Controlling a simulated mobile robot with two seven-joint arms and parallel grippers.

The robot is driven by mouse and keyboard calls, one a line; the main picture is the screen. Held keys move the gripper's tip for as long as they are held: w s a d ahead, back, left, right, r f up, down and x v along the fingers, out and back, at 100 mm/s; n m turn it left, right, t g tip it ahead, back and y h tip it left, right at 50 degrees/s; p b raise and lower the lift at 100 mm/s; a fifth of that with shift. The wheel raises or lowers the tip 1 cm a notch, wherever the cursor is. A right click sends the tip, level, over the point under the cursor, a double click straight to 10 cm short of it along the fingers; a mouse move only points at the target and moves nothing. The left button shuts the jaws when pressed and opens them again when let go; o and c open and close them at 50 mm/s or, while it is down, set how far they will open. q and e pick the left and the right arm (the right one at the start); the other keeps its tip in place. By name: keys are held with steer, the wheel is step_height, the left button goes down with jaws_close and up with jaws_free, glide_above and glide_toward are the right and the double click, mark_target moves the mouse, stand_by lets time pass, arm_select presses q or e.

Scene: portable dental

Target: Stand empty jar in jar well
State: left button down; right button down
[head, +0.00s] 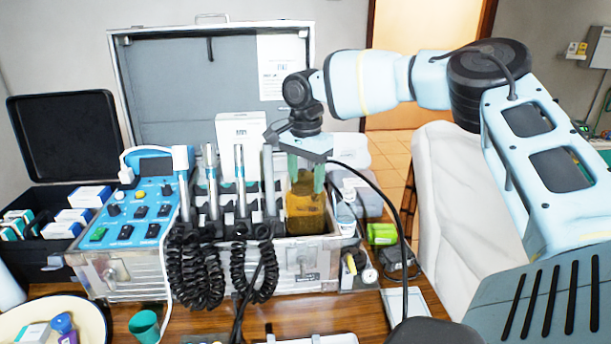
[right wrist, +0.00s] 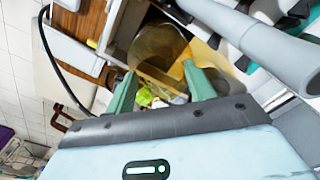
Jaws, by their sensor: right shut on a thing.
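An amber see-through jar (head: 306,215) stands upright at the right end of the metal dental case (head: 310,262). My right gripper (head: 306,182) points down from above with its green fingers at the jar's upper part, shut on it. In the right wrist view the jar (right wrist: 158,48) shows between and beyond the two fingertips (right wrist: 160,90). The jar's base is hidden behind the case's front wall, so I cannot tell whether it touches the well floor. The jar well itself is not clearly visible. My left gripper is not in view.
Handpieces (head: 240,180) with black coiled hoses (head: 195,270) stand left of the jar. A blue control panel (head: 135,215) is farther left. A teal cup (head: 145,325) stands at the front left.

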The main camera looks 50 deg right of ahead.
mark_target(305, 199)
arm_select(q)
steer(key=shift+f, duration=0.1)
arm_select(e)
steer(key=shift+f, duration=0.15)
